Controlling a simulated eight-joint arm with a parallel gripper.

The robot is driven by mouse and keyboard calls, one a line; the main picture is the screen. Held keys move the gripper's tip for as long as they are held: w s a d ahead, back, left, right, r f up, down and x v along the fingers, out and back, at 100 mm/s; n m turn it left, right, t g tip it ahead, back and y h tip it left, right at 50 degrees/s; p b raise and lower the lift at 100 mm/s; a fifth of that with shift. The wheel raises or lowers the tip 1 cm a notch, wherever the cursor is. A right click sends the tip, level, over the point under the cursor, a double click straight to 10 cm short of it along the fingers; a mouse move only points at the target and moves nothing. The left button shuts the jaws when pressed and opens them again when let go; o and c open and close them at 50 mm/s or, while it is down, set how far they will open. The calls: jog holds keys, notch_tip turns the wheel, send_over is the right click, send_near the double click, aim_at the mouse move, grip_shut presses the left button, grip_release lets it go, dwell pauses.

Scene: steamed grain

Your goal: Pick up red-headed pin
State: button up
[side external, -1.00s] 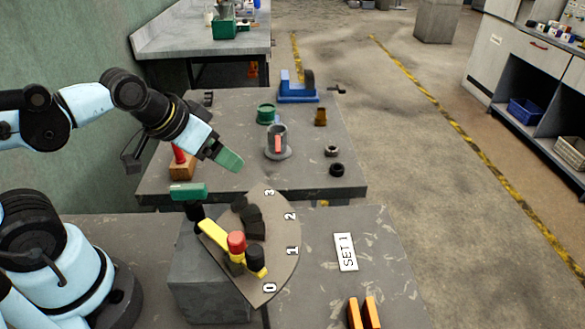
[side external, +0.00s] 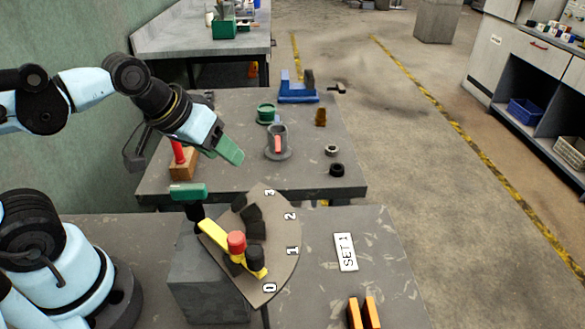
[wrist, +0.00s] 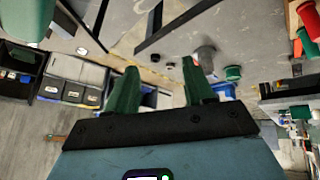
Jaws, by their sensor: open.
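A red-headed pin (side external: 236,241) stands upright by the yellow lever (side external: 214,233) on the grey numbered dial plate (side external: 284,263), beside a black knob (side external: 256,258). My gripper (side external: 230,151) is above and behind the dial in the side view, clear of the pin and empty. In the wrist view its two green fingers (wrist: 160,86) are spread apart with nothing between them. I cannot pick out the pin for certain in the wrist view.
A red-handled piece in a wooden block (side external: 182,170), a grey flanged cup (side external: 278,152), a green cup (side external: 266,113) and a blue fixture (side external: 298,97) stand on the back table. A green-topped post (side external: 188,191) rises beside the dial.

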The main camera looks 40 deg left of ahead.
jog(key=s+d+r+n+g+h, duration=0.2)
jog(key=s+d+r+n+g, duration=0.15)
jog(key=d+r+n, duration=0.35)
jog(key=n+g+h, duration=0.2)
jog(key=n+g, duration=0.1)
jog(key=n, duration=0.6)
send_near(235, 237)
jog(key=x, duration=0.3)
jog(key=shift+d, duration=0.15)
jog(key=shift+x, duration=2.75)
jog(key=shift+f, duration=0.1)
grip_shut()
